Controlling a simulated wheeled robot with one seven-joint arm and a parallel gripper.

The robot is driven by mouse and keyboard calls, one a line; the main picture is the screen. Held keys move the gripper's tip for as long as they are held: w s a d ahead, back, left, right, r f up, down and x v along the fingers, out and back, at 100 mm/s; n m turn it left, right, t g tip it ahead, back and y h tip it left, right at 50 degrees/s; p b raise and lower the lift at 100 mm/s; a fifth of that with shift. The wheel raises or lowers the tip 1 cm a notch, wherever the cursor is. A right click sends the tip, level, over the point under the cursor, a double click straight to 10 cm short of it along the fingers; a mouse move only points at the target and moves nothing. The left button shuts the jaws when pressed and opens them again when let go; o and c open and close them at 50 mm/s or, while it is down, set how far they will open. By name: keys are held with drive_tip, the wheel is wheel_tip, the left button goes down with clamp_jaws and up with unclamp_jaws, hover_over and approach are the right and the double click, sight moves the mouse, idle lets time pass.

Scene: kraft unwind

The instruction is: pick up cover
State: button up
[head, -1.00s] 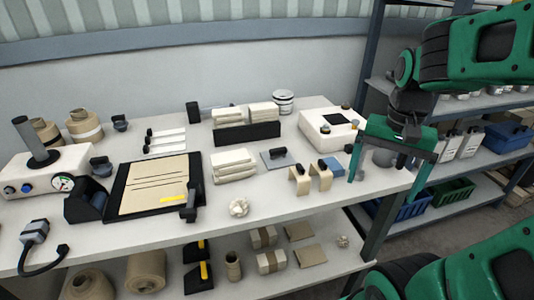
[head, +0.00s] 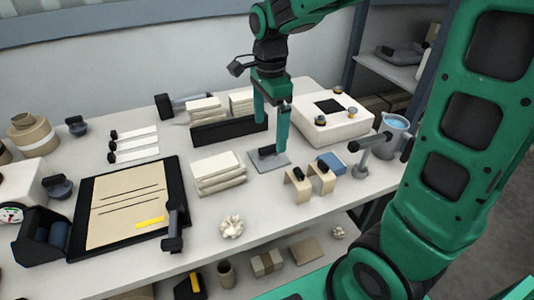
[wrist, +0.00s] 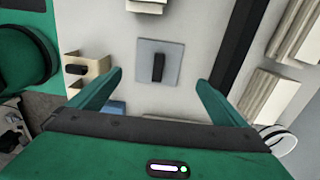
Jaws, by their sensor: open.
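The cover looks to be the flat grey square plate (head: 279,163) with a black bar handle, lying on the white table right of the folded cloth stack. It also shows in the wrist view (wrist: 144,73), with its handle (wrist: 158,67) upright in the picture, between the finger lines. My gripper (head: 270,136) is open and empty, pointing down above the plate. In the wrist view its fingertips (wrist: 159,79) stand wide apart on either side of the plate. In the head view the fingers hide part of the plate and handle.
A black-fronted holder (head: 215,132) with pale stacks stands close behind the plate. Folded cloths (head: 218,172) lie left, tan bent brackets (head: 297,187) and a blue block (head: 330,163) right. A white box (head: 335,125) stands at the back right.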

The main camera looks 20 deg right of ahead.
sight(269, 147)
drive_tip(key=shift+s+a+f, duration=0.1)
drive_tip(key=shift+f, duration=1.75)
drive_tip(key=shift+s+a+f, duration=0.1)
drive_tip(key=shift+f, duration=1.7)
drive_tip(key=c, duration=1.1)
